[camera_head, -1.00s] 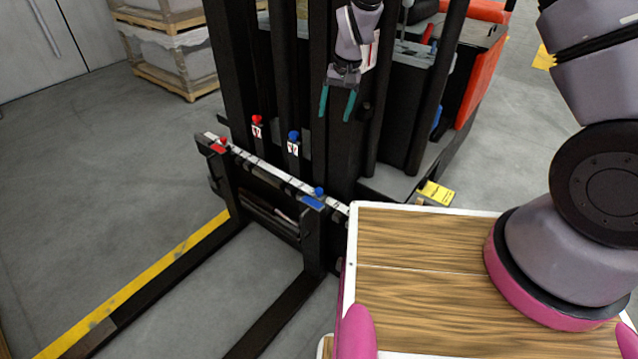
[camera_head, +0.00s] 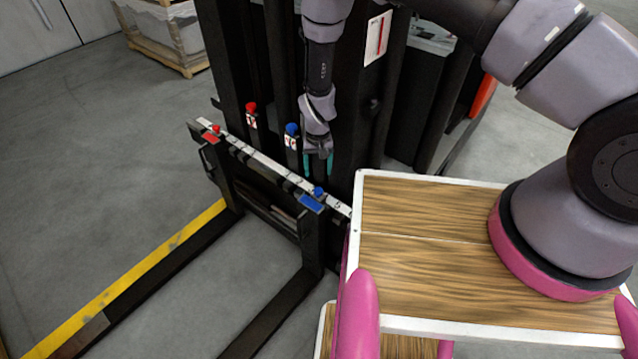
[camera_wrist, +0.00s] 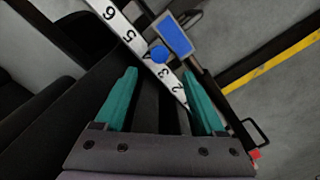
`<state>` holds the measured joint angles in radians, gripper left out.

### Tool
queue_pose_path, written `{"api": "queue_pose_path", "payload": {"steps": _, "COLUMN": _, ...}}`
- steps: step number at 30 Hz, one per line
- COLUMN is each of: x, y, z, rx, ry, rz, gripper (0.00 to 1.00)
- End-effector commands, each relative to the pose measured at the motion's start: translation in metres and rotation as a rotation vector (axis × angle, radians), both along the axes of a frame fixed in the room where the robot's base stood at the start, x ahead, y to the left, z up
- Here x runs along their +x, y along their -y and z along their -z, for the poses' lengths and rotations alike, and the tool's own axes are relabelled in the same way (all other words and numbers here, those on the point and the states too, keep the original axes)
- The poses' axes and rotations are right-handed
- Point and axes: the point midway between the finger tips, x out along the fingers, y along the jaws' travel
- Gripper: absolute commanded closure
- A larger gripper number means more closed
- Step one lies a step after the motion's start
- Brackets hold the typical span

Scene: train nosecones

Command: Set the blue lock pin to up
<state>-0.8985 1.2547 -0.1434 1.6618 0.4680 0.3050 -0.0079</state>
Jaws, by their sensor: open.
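A round blue knob (camera_head: 318,191) sits on the forklift's carriage bar, beside a blue plate (camera_head: 311,203). In the wrist view the blue knob (camera_wrist: 158,53) lies on the numbered white strip, just beyond and between my fingertips, with the blue plate (camera_wrist: 174,35) next to it. My gripper (camera_head: 318,170) is open and empty, with its teal fingers pointing down just above and behind this knob; the wrist view shows both fingers (camera_wrist: 160,76) apart. A second blue knob (camera_head: 292,128) with a white label stands on the mast, left of my gripper. I cannot tell the pin's height.
A red knob (camera_head: 251,107) stands on the mast and another red knob (camera_head: 215,130) on the left end of the bar. The white numbered strip (camera_head: 262,159) runs along the bar. Dark mast posts stand close behind my gripper. Grey floor (camera_head: 110,170) lies free at left.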

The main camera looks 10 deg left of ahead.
Motion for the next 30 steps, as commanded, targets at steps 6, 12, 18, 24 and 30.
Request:
{"api": "queue_pose_path", "payload": {"steps": 6, "x": -0.001, "y": 0.001, "z": 0.044, "rx": -0.002, "ry": -0.003, "rz": 0.002, "gripper": 0.28}}
{"api": "queue_pose_path", "payload": {"steps": 12, "x": -0.001, "y": 0.001, "z": 0.075, "rx": -0.001, "ry": -0.002, "rz": 0.002, "gripper": 0.28}}
{"api": "queue_pose_path", "payload": {"steps": 18, "x": 0.0, "y": 0.001, "z": 0.089, "rx": -0.001, "ry": -0.002, "rz": 0.001, "gripper": 0.28}}
{"api": "queue_pose_path", "payload": {"steps": 24, "x": 0.0, "y": 0.001, "z": 0.09, "rx": 0.0, "ry": -0.001, "rz": 0.002, "gripper": 0.28}}
{"api": "queue_pose_path", "payload": {"steps": 30, "x": 0.0, "y": 0.001, "z": 0.09, "rx": 0.0, "ry": -0.001, "rz": 0.002, "gripper": 0.74}}
